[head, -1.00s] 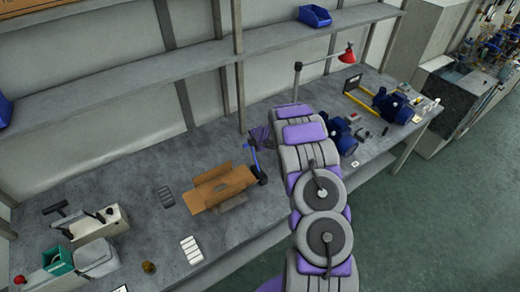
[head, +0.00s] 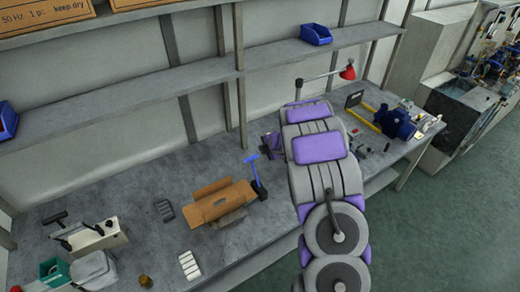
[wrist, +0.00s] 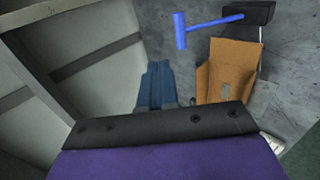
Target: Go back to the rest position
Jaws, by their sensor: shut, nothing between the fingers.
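My arm (head: 322,175), grey with purple pads, is raised in front of the workbench in the head view. The gripper end is mostly hidden behind the arm there; only a purple part shows beside it. In the wrist view my gripper (wrist: 158,88) shows its two blue-grey fingers together, shut and empty. The fingers are apart from the open cardboard box (wrist: 232,72) and the blue T-handled tool (wrist: 205,22), which lie to their right in that view.
The grey workbench (head: 130,205) carries the cardboard box (head: 222,200), a white device (head: 95,235), a blue pump (head: 395,120) and a red lamp (head: 348,72). A shelf (head: 150,90) with blue bins runs above. Green floor (head: 450,220) is free at the right.

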